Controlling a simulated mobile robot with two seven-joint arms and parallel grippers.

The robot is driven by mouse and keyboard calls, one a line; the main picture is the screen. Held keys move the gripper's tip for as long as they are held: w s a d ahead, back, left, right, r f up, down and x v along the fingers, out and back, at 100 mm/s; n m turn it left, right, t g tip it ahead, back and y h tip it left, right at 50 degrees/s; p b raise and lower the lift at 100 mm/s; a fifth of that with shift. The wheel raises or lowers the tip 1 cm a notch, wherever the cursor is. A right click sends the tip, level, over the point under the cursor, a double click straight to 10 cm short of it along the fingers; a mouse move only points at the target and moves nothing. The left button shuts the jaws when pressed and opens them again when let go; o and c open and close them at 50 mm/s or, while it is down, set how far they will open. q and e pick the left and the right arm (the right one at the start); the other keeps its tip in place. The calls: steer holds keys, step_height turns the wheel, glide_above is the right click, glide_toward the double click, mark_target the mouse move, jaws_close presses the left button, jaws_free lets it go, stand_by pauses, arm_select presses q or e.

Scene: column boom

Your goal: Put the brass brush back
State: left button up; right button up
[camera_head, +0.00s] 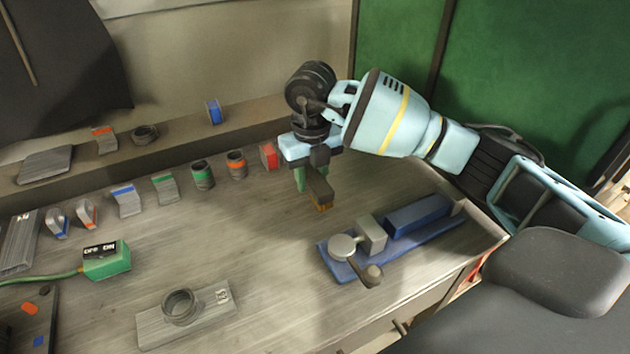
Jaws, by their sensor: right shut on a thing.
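My right gripper (309,168) points down above the workbench, right of the middle of the picture. It is shut on the brass brush (319,192), a dark block with short golden-brown bristles at its lower end. The bristles point down, close over the bench top; I cannot tell whether they touch it. The jaws hide the upper part of the brush. My left gripper is not in view.
A red block (268,156) and banded cups (203,175) line the back left. A grey plate with a ring (210,312) lies in front. The middle bench is clear.

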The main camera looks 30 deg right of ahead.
mark_target(315, 183)
steer(key=shift+w+d+f, duration=0.2)
steer(key=shift+w+d, duration=0.7)
steer(key=shift+f, duration=1.65)
steer(key=shift+f, duration=0.1)
steer(key=o, duration=1.1)
steer(key=shift+f, duration=0.1)
steer(key=shift+c, duration=0.2)
step_height(315, 183, up, 12)
steer(key=shift+r, duration=0.2)
